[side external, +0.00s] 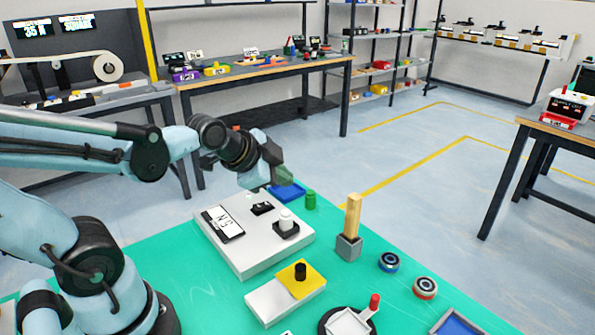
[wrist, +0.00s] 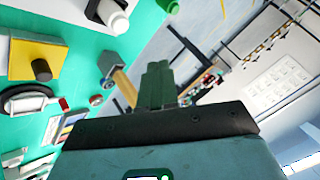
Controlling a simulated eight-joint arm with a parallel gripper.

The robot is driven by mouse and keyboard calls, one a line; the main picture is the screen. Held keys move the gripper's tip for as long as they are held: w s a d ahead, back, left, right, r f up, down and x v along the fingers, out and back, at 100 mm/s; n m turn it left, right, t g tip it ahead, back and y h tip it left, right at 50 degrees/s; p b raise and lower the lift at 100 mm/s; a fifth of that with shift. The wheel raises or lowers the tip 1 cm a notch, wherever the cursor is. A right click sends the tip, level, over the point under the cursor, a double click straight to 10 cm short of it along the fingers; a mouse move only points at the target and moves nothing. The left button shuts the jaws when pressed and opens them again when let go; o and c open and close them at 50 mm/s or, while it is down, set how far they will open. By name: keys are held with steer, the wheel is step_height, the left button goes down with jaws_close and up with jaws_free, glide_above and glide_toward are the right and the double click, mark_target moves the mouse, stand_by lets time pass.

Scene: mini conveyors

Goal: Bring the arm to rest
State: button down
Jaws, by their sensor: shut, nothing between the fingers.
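My gripper (side external: 283,177) is in the air above the far left part of the green table, over the back of a white box. Its green fingers also show in the wrist view (wrist: 158,84). They are shut together with nothing between them. The arm comes in from the left, and its lower links stand at the left of the table. The gripper looks apart from the things below it, though its exact height is hard to tell.
The white box (side external: 255,258) carries a label and switches. A wooden post in a grey block (side external: 348,247), a green cylinder (side external: 310,200), a blue tray (side external: 287,190), a yellow-topped box (side external: 272,303) and two round pieces (side external: 389,262) stand around. Bare green table lies between them.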

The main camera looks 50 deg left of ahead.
steer(key=s+d+n+g+h, duration=0.1)
steer(key=s+d+n+g, duration=0.1)
steer(key=s+d+n, duration=0.2)
steer(key=shift+s+f+n, duration=0.35)
steer(key=shift+s+n, duration=0.2)
steer(key=shift+n, duration=1.35)
